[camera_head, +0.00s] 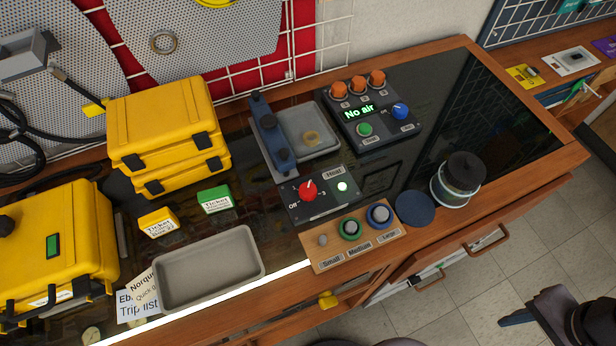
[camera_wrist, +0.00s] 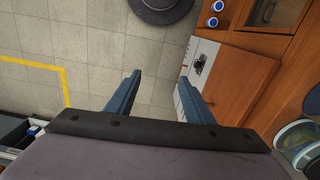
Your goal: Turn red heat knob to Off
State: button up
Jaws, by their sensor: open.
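The red heat knob (camera_head: 308,190) sits on a dark control box (camera_head: 318,207) in the middle of the bench in the head view. The box carries a "Heat" label, an "Off" mark at the knob's lower left and a lit green-white light (camera_head: 342,186) to the right. The knob's pointer appears to face up, away from "Off". My gripper (camera_wrist: 164,95) shows in the wrist view with its two blue fingers wide apart and nothing between them. It hangs over the floor beside wooden drawers, away from the knob. The knob is not in the wrist view.
A wooden board (camera_head: 352,238) labelled Small, Medium, Large lies in front of the heat box. A "No air" box (camera_head: 385,125) with several knobs stands behind it. A grey tray (camera_head: 208,268), ticket boxes and yellow cases (camera_head: 165,120) are to the left. A dark jar (camera_head: 458,182) stands right.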

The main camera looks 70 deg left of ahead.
jog(key=w+a+r+n+p, duration=0.1)
jog(key=a+r+p, duration=0.3)
jog(key=a, duration=1)
notch_tip(320, 180, up, 8)
jog(key=r+n+p, duration=0.1)
jog(key=n+p, duration=0.1)
jog(key=p, duration=0.3)
send_over(308, 189)
jog(key=shift+f, duration=0.25)
jog(key=shift+f+p, duration=1)
jog(key=shift+f, duration=2.7)
jog(key=c, duration=1)
jog(key=shift+c, duration=0.2)
